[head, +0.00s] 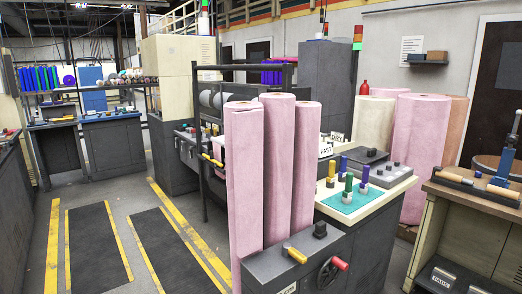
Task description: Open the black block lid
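A small black block (320,230) sits on top of the dark grey machine housing (318,264) at the bottom centre, beside a yellow handle. A flat dark grey box (364,157) lies on the worktable to the right; it looks closed. I cannot tell which of these bears the black block lid, and no raised lid or hinge is clear on either. Neither of my grippers is in this view.
Tall pink felt rolls (277,170) stand just behind the housing. A yellow handle (294,254) and a red-tipped crank (334,268) stick out of it. Coloured pegs (348,186) stand on a teal mat. A wooden bench (470,225) stands at right. The left aisle floor is clear.

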